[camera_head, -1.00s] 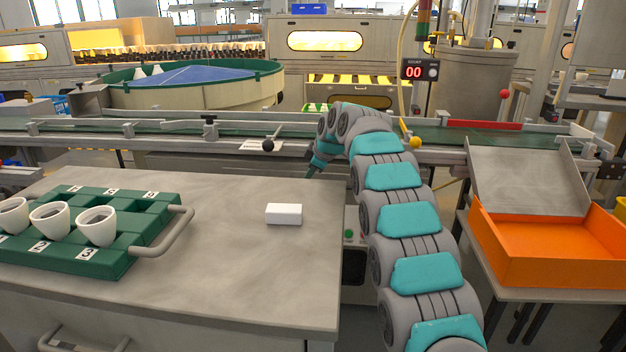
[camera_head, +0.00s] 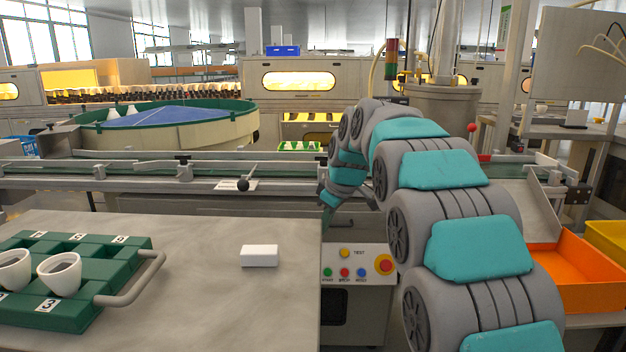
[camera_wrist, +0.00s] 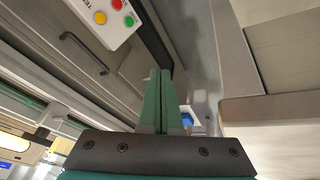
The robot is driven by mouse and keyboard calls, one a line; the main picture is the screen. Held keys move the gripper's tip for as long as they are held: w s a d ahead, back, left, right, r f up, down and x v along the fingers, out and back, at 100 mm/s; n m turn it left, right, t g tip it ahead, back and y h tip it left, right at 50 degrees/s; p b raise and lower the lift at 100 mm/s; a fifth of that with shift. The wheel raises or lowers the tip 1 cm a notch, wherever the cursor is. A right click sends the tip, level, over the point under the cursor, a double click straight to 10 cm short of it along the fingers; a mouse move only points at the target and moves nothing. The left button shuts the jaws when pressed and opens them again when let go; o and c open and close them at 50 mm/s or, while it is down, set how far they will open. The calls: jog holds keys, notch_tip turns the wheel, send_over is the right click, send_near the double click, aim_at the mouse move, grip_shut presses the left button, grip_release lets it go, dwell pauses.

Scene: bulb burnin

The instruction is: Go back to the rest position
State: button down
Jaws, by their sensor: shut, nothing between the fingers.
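My gripper shows in the wrist view (camera_wrist: 160,75) with its two green fingers together and nothing between them. In the head view my grey and teal arm reaches forward and bends down. The gripper end (camera_head: 328,200) hangs just beyond the right edge of the grey table, in front of the conveyor, and is small and partly hidden by my arm. It touches nothing that I can make out.
The grey table (camera_head: 200,300) bears a white block (camera_head: 259,256) and a green tray (camera_head: 100,300) with white cups. A button panel (camera_head: 357,262) stands right of the table. The conveyor (camera_head: 130,168) runs behind. An orange bin (camera_head: 572,280) is at right.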

jog(key=s+d+f+m+g+h, duration=0.1)
jog(key=s+d+f+m+g, duration=0.1)
jog(key=s, duration=1.4)
jog(key=s+d+f+m+g, duration=0.2)
jog(key=s+d+f+m, duration=0.3)
jog(key=s, duration=1.1)
jog(key=s+d+f+m+g+h, duration=0.1)
jog(key=s+d+f+m, duration=0.3)
jog(key=s, duration=1.2)
notch_tip(320, 180, down, 3)
jog(key=shift+d+f+g+h, duration=0.2)
jog(key=shift+d+g+h, duration=0.15)
jog(key=shift+d, duration=0.4)
